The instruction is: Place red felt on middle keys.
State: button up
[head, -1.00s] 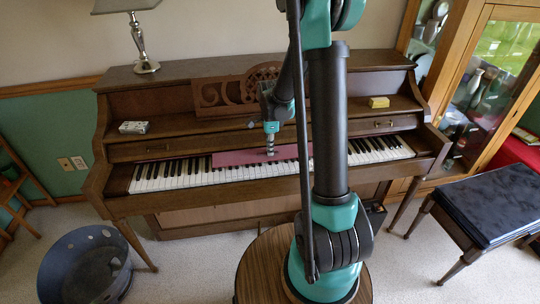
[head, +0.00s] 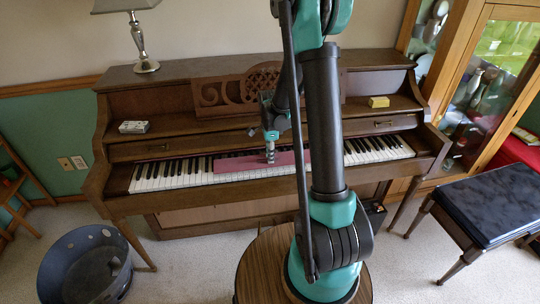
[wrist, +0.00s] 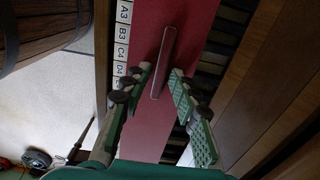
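The red felt (head: 232,163) is a long flat strip lying across the middle of the piano keys (head: 160,179), with the white keys' front ends showing before it. In the wrist view the felt (wrist: 152,120) fills the middle and carries a narrow raised ridge (wrist: 162,62). My gripper (head: 270,158) is low over the felt near its middle. In the wrist view its two fingers (wrist: 162,75) stand on either side of the ridge, with a small gap showing at each; it looks open. My arm hides part of the felt's right end in the head view.
Key labels (wrist: 122,34) run along the felt's left edge in the wrist view. The carved music stand (head: 235,88) rises behind the keys. A yellow block (head: 379,102) and a small patterned box (head: 134,127) lie on the shelf. A dark bench (head: 495,203) stands at right.

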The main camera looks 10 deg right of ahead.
notch_tip(320, 180, up, 12)
jog(key=s+d+f+n+t, duration=0.1)
jog(key=s+d+n+t, duration=0.1)
jog(key=s+n, duration=0.7)
jog(key=s+d+f+n+t, duration=0.2)
jog(key=s+n, duration=0.7)
jog(key=s, duration=0.4)
jog(key=shift+f, duration=0.25)
jog(key=shift+o, duration=0.3)
